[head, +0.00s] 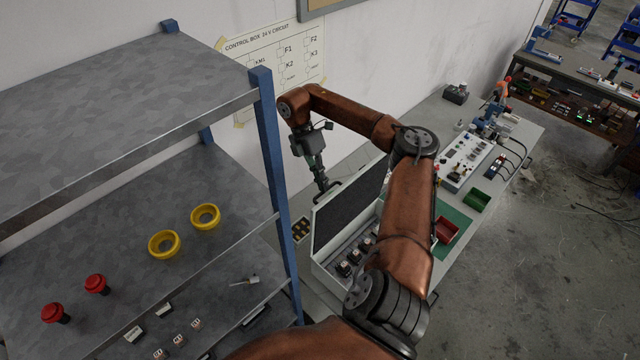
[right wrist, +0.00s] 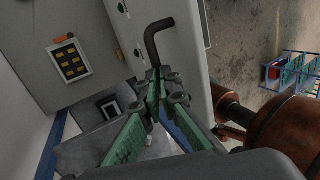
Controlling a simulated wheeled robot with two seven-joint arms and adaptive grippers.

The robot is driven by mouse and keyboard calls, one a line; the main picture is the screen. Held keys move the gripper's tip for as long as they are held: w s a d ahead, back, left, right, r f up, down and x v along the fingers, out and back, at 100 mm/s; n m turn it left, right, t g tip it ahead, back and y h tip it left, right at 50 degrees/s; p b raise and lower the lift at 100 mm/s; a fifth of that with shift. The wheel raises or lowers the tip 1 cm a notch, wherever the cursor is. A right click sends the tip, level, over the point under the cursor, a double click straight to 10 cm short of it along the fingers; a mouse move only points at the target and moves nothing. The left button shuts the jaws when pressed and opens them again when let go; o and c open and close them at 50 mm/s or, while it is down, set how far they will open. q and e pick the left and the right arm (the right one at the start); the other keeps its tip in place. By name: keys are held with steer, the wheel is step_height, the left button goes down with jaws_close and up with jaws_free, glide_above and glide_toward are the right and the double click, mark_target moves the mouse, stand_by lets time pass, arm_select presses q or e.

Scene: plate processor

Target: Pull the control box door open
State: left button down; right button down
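The control box (head: 318,270) is a light grey case on the bench, with small components inside. Its door (head: 352,208) stands raised, its dark inner face showing. My right gripper (head: 321,181) is at this handle, behind the door. In the right wrist view its green-padded fingers (right wrist: 162,78) close in around the handle's lower end; the exact contact is partly hidden. My left gripper is not in view.
A shelf rack with a blue post (head: 270,135) stands close left of the box. A red bin (head: 446,230) and a green bin (head: 477,200) sit right of it. The wall is behind. My right arm reaches over the box.

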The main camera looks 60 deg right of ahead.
steer(key=c, duration=2.3)
jaws_free()
steer(key=shift+s+a+f, duration=0.15)
steer(key=shift+f, duration=0.45)
steer(key=shift+s+a+f, duration=0.1)
steer(key=shift+f, duration=0.5)
steer(key=o, duration=0.5)
steer(key=shift+w+d, duration=0.15)
steer(key=shift+w, duration=0.05)
steer(key=shift+w+r, duration=0.25)
steer(key=shift+r, duration=0.15)
steer(key=shift+c, duration=1.2)
steer(key=v, duration=1.1)
steer(key=shift+d+r, duration=0.2)
steer(key=shift+r, duration=0.2)
